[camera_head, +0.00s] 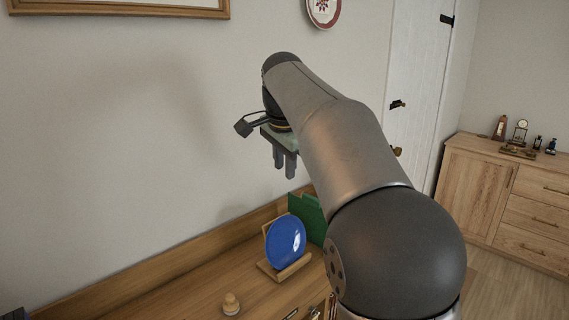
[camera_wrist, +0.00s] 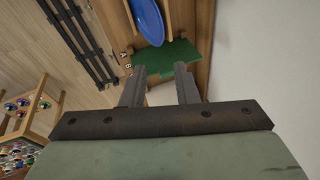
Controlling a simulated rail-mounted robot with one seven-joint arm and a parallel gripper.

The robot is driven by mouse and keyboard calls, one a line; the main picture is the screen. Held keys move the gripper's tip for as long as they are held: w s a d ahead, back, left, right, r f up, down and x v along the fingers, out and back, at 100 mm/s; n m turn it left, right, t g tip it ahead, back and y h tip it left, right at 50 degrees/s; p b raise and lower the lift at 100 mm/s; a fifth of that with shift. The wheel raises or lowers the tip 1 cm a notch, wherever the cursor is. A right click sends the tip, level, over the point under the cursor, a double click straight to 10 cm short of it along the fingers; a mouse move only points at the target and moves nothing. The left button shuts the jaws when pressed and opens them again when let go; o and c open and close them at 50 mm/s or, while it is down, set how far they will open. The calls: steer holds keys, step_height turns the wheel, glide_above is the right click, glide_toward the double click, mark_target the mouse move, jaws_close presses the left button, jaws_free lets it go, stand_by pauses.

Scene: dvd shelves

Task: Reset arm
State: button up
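My arm reaches up and across the middle of the head view. My gripper (camera_head: 285,172) hangs from its end with the fingers pointing down, above the wooden sideboard top (camera_head: 190,285). In the wrist view the two fingers of my gripper (camera_wrist: 159,78) stand apart. I see nothing held between them.
Below my gripper a blue plate (camera_head: 286,243) leans on a wooden stand (camera_head: 284,270), beside a green object (camera_head: 308,216). A cabinet (camera_head: 500,197) with ornaments is at right. The wall (camera_head: 130,130) is behind.

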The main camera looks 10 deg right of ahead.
stand_by(0.3)
steer(key=s+f+n+g, duration=0.1)
steer(key=s+f+n, duration=0.5)
steer(key=s+f, duration=0.7)
steer(key=s+d+f+n+g, duration=0.1)
steer(key=s+f+n, duration=0.6)
steer(key=s+f, duration=0.7)
steer(key=s+g, duration=0.1)
steer(key=s, duration=0.4)
steer(key=shift+d+f+y, duration=0.15)
steer(key=shift+d+y, duration=0.15)
steer(key=shift+y, duration=0.1)
steer(key=shift+s, duration=0.1)
